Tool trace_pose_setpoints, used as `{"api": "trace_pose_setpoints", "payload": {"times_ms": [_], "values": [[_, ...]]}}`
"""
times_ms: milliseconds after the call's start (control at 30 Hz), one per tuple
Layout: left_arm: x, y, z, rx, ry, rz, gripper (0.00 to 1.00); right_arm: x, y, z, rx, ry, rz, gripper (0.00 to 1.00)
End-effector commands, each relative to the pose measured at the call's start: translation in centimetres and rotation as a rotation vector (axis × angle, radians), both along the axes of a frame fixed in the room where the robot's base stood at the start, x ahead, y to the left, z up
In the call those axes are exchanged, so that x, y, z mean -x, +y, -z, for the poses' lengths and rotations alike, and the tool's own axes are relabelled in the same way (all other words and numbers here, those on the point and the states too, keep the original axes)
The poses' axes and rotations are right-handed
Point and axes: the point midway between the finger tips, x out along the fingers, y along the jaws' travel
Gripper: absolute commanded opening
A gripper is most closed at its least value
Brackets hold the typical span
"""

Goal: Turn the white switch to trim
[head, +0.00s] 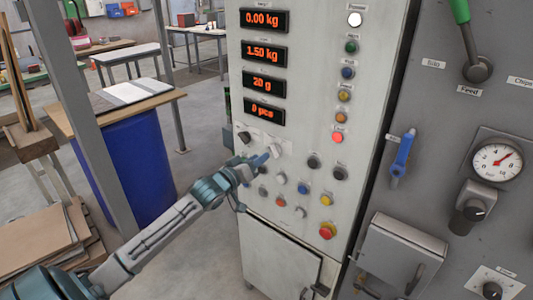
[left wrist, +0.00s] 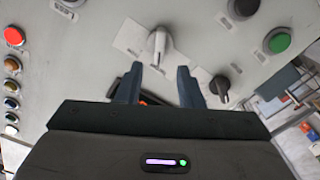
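The white switch (head: 276,150) is a small white handle on the pale panel, below the red displays. In the left wrist view the white switch (left wrist: 159,44) sits on a white plate, straight ahead of the fingers, its handle hanging toward the gap between them. My left gripper (head: 264,160) is at the panel just beside and below the switch. In the left wrist view the left gripper (left wrist: 157,78) has two blue fingers spread apart with nothing held between them. Whether a finger touches the switch is unclear. My right gripper is not seen.
A black switch (left wrist: 219,86) is close to the right finger in the left wrist view. Several coloured buttons, including a red one (head: 327,231), surround the gripper on the panel. A blue barrel (head: 137,150) and a grey post stand to the left.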

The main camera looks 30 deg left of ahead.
Motion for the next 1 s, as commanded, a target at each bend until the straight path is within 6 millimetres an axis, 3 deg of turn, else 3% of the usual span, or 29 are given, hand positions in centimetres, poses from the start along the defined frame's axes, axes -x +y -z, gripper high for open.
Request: {"api": "trace_pose_setpoints", "payload": {"times_ms": [333, 767, 933, 1000], "values": [[-4.0, -0.3, -0.1, 0.002, -0.001, -0.001, 0.34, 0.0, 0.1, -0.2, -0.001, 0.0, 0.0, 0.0], [-4.7, -0.4, 0.0, -0.001, 0.0, 0.001, 0.34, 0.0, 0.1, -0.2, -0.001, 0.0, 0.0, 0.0], [-4.7, -0.4, 0.0, -0.001, 0.0, 0.001, 0.02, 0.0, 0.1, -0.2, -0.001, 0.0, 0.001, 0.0], [-4.7, -0.4, 0.0, -0.001, 0.0, 0.001, 0.0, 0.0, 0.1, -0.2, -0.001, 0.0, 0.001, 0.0]]}}
